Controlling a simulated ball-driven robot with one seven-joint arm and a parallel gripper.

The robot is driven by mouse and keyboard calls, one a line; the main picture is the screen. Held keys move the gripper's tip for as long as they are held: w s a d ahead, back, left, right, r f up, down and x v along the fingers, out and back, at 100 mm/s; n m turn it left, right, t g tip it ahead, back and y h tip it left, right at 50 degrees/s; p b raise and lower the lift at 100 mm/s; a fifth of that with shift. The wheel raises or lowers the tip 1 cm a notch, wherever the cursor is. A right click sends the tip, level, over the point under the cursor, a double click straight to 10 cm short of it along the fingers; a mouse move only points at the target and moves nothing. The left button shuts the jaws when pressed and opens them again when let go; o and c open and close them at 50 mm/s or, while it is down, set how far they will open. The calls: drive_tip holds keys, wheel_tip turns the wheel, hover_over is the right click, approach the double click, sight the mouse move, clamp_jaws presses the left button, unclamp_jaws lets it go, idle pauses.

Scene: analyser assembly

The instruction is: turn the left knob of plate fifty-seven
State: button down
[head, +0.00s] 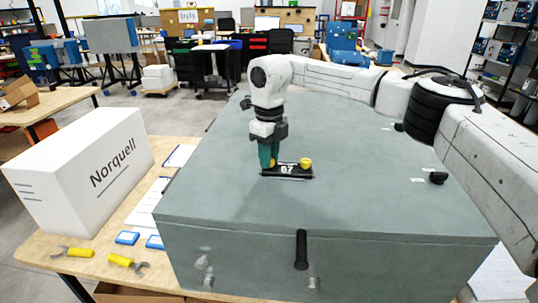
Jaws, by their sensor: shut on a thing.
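Plate fifty-seven (287,176) is a small black plate marked 67 or 57, too small to read surely, lying on top of the grey-green analyser housing (350,210). Its right knob (306,163) is yellow and stands clear. Its left knob (272,162) is yellow too and mostly hidden by my gripper. My gripper (269,164) points straight down from above, with green fingers shut around the left knob. How far the knob is turned cannot be told.
A white Norquell box (85,170) stands on the wooden table at left. Yellow-handled wrenches (75,252), blue packs (127,238) and papers lie by the housing. A black knob (438,178) sits on the housing's right, and a black handle (301,250) on its front.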

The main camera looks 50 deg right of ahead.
drive_tip(key=shift+m, duration=2.8)
drive_tip(key=c, duration=0.9)
unclamp_jaws()
drive_tip(key=shift+r, duration=0.1)
wheel_tip(320, 180, up, 11)
drive_tip(key=shift+f+b, duration=0.2)
drive_tip(key=shift+b, duration=0.65)
